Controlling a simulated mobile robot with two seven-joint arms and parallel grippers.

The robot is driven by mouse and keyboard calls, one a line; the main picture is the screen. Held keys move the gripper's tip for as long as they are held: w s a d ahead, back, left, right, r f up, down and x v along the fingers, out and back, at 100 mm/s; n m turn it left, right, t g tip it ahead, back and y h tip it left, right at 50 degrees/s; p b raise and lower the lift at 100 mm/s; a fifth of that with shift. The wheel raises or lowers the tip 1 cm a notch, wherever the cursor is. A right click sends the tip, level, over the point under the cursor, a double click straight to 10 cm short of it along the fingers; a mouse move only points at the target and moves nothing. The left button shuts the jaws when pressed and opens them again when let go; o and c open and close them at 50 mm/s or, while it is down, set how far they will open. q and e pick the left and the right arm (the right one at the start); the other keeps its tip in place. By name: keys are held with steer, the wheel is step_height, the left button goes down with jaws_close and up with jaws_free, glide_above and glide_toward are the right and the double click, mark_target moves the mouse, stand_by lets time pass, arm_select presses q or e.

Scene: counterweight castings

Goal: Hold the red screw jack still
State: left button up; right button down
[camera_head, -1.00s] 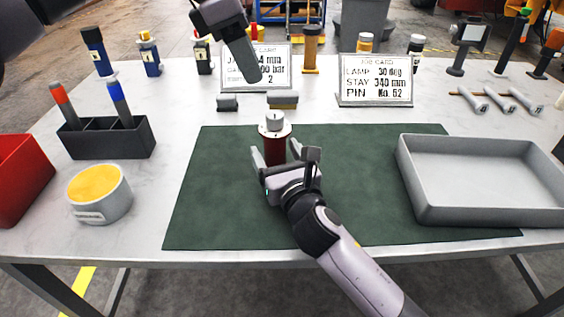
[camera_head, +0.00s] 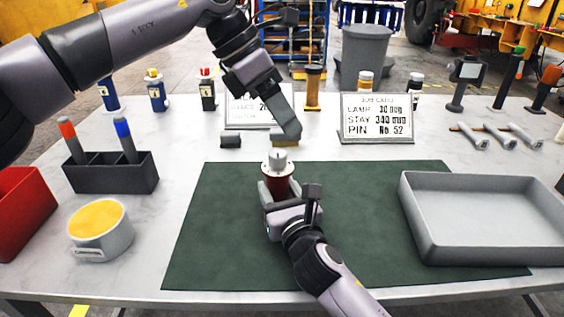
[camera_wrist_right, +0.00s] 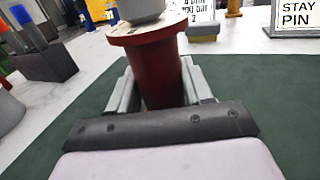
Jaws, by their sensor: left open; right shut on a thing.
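The red screw jack (camera_head: 278,184) stands upright on the green mat (camera_head: 390,215), with a pale collar and a grey cap on top. My right gripper (camera_head: 279,190) is shut on its red body from the front. In the right wrist view the jack's red body (camera_wrist_right: 158,75) sits between the two grey fingers, and its top is cut off by the frame edge. My left gripper (camera_head: 287,135) is open and empty in the air, above and behind the jack's cap, in front of a job card.
A grey tray (camera_head: 480,255) lies on the right of the mat. At left are a red bin (camera_head: 22,210), a dark marker holder (camera_head: 110,178) and a yellow-topped tin (camera_head: 98,245). Two job cards, the right one (camera_head: 377,120) in clear view, and several bottles stand behind.

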arm_select(q)
steer(key=s+d+n+g+h, duration=0.2)
steer(key=s+d+n+h, duration=0.15)
steer(key=d, duration=0.35)
steer(key=s+d+r+n+g+h, duration=0.1)
steer(key=s+d+r+n+h, duration=0.55)
steer(key=n+h, duration=0.55)
steer(key=m+t+y, duration=0.6)
steer(key=m+t, duration=1.5)
steer(key=m, duration=0.6)
glide_above(278, 160)
steer(key=d, duration=0.1)
steer(key=f, duration=0.1)
steer(key=s+a+f+n+g+y, duration=0.2)
steer(key=s+a+f+n, duration=0.15)
steer(key=f+n, duration=0.45)
steer(key=s+a+f+n+g+y, duration=0.2)
steer(key=a+f+n, duration=0.2)
steer(key=f+n, duration=0.45)
steer(key=shift+n, duration=0.8)
steer(key=x, duration=0.3)
steer(key=r+x, duration=0.1)
steer(key=x, duration=0.3)
steer(key=r+x, duration=0.1)
steer(key=x, duration=0.3)
steer(key=shift+w+d, duration=0.1)
steer(key=shift+d, duration=0.1)
